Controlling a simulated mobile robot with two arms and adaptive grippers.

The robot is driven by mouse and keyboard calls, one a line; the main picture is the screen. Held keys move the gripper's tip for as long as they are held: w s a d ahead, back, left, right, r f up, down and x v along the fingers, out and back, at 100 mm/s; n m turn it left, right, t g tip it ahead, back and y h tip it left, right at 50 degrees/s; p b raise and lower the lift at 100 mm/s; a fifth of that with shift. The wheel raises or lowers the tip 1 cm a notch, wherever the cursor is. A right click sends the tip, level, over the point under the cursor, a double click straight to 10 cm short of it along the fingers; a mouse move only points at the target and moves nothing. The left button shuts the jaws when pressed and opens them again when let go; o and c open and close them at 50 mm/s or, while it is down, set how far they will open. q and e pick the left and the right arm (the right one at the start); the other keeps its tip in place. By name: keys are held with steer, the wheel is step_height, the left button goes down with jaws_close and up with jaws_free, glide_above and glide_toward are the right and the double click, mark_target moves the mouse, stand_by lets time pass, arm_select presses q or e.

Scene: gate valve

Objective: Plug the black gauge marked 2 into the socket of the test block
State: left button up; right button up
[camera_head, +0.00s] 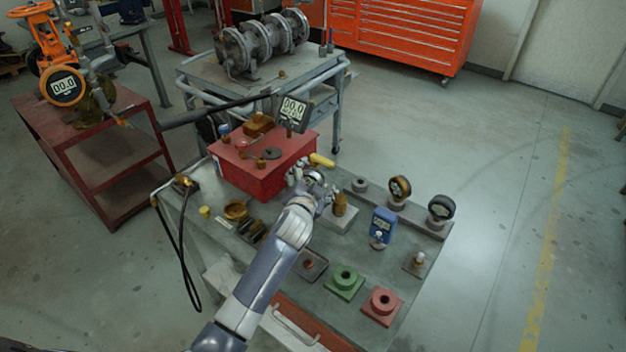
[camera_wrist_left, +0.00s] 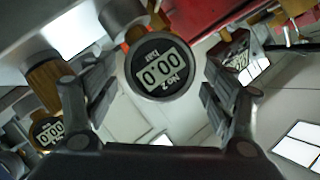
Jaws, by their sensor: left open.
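A round black gauge (camera_wrist_left: 161,72) with a grey rim appears between my left fingers in the left wrist view. Its display is upside down and its small mark looks like a 2. My left gripper (camera_head: 312,176) is open beside the red box; it also shows in the left wrist view (camera_wrist_left: 160,98). In the head view the hand hides this gauge, and I cannot tell what it rests in. A pale grey block (camera_head: 341,220) with a brass fitting (camera_head: 340,204), which looks like the test block, stands right of the hand. My right gripper is out of view.
The red box (camera_head: 250,181) with a display (camera_head: 293,111) is left of the hand. An amber-rimmed gauge (camera_head: 399,187), a black gauge (camera_head: 441,207) and a blue meter (camera_head: 381,225) stand at right. Green (camera_head: 343,283) and red (camera_head: 381,304) socket blocks are near the front.

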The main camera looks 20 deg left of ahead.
arm_select(q)
steer(key=v, duration=1.2)
stand_by(0.4)
